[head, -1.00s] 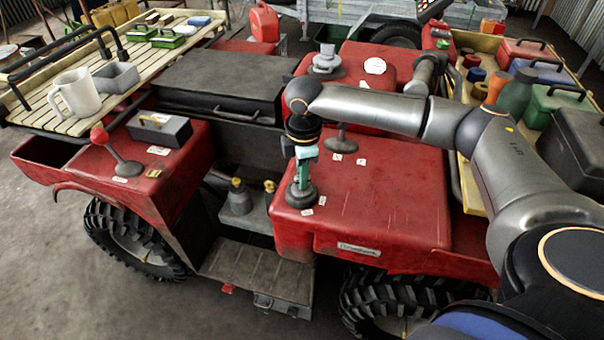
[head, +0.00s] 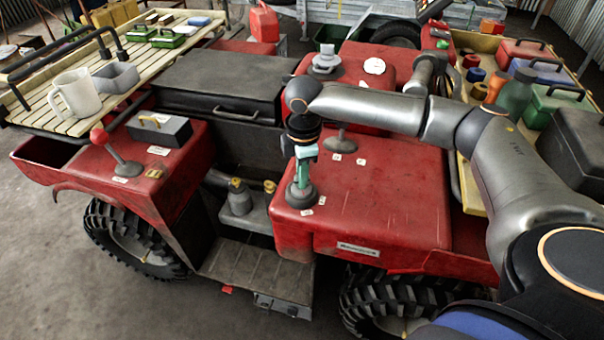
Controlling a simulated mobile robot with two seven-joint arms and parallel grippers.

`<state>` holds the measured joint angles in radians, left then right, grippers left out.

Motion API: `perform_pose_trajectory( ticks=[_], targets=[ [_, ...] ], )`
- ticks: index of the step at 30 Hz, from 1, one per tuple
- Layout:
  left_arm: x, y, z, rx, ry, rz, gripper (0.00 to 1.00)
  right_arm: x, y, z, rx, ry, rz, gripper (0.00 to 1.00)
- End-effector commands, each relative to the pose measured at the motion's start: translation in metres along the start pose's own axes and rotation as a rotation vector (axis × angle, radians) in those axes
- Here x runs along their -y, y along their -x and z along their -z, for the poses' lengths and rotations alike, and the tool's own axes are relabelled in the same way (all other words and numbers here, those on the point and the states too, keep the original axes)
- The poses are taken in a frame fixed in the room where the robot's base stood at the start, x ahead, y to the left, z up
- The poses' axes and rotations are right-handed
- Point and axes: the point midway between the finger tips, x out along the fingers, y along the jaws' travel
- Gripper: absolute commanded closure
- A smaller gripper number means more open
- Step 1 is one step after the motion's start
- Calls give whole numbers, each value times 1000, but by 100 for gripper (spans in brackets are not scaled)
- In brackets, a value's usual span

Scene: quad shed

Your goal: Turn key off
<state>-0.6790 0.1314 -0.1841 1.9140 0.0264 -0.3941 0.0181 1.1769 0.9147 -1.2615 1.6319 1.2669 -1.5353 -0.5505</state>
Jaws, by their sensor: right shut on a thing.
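The key switch (head: 301,197) is a dark round base on the near left corner of the red quad's right-hand body panel (head: 385,205). Small white labels lie around it. My right gripper (head: 302,181), with green fingers, points down onto the switch from above. It is shut on the key, which the fingers mostly hide. I cannot tell the key's angle. My left gripper is not in view.
A lever with a red knob (head: 101,136) and a grey box with a handle (head: 160,129) stand on the left fender. A slatted rack with a white mug (head: 75,94) is at upper left.

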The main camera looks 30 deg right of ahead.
Motion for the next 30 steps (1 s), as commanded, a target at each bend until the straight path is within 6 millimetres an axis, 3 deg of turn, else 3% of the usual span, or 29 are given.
perform_pose_trajectory(
  ticks=[11,30],
  targets=[
    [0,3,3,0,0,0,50,-4,4,-1,-3,12,-12,100],
    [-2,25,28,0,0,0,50,-4,5,-1,-21,266,-11,100]
  ],
)
